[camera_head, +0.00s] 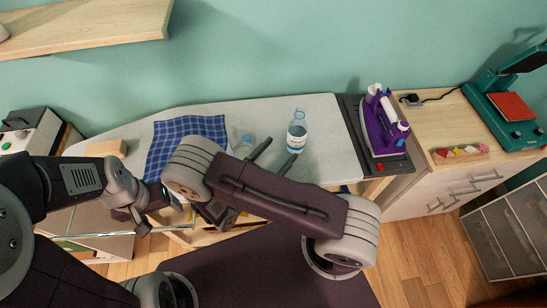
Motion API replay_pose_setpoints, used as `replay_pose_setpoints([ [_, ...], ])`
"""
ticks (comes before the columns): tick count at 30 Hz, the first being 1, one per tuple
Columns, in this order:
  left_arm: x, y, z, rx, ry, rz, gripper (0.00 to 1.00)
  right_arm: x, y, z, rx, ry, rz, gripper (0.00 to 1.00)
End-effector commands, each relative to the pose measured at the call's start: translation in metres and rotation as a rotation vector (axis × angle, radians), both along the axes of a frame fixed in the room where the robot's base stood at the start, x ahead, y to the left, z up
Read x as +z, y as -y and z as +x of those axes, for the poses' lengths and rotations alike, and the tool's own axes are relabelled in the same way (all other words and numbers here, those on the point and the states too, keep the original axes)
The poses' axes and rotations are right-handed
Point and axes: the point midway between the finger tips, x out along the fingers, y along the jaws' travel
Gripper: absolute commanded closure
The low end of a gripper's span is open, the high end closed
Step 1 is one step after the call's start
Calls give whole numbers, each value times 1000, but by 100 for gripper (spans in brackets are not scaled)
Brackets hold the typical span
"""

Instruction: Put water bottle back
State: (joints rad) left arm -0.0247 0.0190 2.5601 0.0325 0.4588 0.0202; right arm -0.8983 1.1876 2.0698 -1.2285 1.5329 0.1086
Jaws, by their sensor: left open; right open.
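A clear water bottle (297,132) with a blue cap and a blue-and-white label stands upright on the grey ironing board (328,165). My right gripper (279,151) is open. Its two dark fingers show past my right forearm, just left of the bottle in the picture; I cannot tell whether they touch it. Another clear item with a bluish top (246,142) is partly hidden behind my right arm. My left gripper (165,214) is open and empty near the front edge of the board, left of the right arm.
A blue checked cloth (188,136) lies on the board. A purple iron (383,122) rests on a dark stand at its right end. A wooden cabinet top (437,127) with a teal heat press (502,112) is further right. A shelf (80,28) hangs upper left.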

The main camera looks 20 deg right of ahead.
Motion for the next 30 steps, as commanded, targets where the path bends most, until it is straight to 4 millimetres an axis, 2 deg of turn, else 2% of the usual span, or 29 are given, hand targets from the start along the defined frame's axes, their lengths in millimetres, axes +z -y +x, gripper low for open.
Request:
replay_pose_setpoints([
  [4, -4, 0, 0, 0, 0, 0, 24, 0, -16, -9, 2, 2, 1, 24],
  [11, -4, 0, 0, 0, 0, 0, 24, 0, -22, -14, -1, 1, 1, 24],
  [14, -4, 0, 0, 0, 0, 0, 24, 1, -14, -17, -46, -1, 29, 24],
  [16, -4, 0, 0, 0, 0, 0, 24, 3, 3, -27, -157, -4, 102, 24],
  [17, -4, 0, 0, 0, 0, 0, 24, 4, 14, -35, -233, -3, 154, 24],
  [18, -4, 0, 0, 0, 0, 0, 24, 3, 29, -51, -361, 3, 250, 24],
  [20, -4, 0, 0, 0, 0, 0, 24, -1, 46, -80, -589, 32, 433, 24],
  [22, -4, 0, 0, 0, 0, 0, 24, -7, 48, -111, -845, 103, 670, 24],
  [24, -4, 0, 0, 0, 0, 0, 24, -12, 36, -129, -1083, 225, 924, 24],
  [26, -4, 0, 0, 0, 0, 0, 24, -11, 21, -130, -1256, 367, 1141, 24],
  [28, -4, 0, 0, 0, 0, 0, 24, -5, 8, -118, -1402, 553, 1360, 24],
  [30, -4, 0, 0, 0, 0, 0, 24, 5, 3, -102, -1489, 725, 1526, 24],
])
